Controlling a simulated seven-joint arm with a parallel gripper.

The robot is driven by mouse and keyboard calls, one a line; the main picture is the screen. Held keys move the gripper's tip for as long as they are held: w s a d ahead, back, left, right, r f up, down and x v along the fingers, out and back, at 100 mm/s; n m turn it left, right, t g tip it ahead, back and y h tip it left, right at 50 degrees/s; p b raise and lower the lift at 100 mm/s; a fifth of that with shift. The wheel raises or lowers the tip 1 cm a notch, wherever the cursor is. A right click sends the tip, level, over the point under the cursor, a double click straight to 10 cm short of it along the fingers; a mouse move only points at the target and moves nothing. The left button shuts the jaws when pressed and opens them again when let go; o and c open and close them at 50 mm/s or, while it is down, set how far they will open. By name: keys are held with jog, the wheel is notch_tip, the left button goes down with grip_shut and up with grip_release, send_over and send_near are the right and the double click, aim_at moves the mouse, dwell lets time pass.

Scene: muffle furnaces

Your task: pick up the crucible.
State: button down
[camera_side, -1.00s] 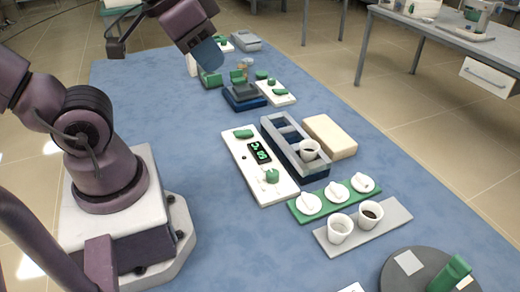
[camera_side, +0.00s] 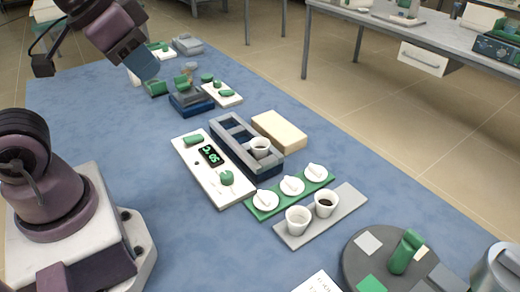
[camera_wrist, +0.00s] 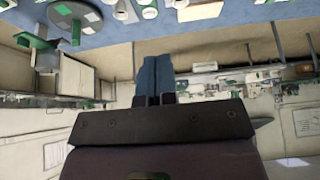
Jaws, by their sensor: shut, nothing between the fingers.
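Three small white cups, which look like crucibles, show in the side view. One cup (camera_side: 260,146) sits in the near end of a dark blue rack with a grey rim (camera_side: 228,134). Two more, a left cup (camera_side: 297,221) and a right cup (camera_side: 326,204), stand upright on a grey plate (camera_side: 345,200); the right one has dark contents. I cannot tell which cup is meant. My gripper (camera_side: 146,68), with blue fingers, is high over the far part of the table, well away from the cups. Its fingers (camera_wrist: 155,75) are together and empty in the wrist view.
Three white lids lie on a green strip (camera_side: 250,206) between rack and grey plate. A white panel with a green display (camera_side: 185,155) lies left of the rack, a beige block (camera_side: 280,131) right. A dark round disc (camera_side: 350,262) is at the near right. The left tabletop is clear.

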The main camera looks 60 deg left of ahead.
jog(key=c, duration=1.8)
grip_release()
jog(key=o, duration=1.4)
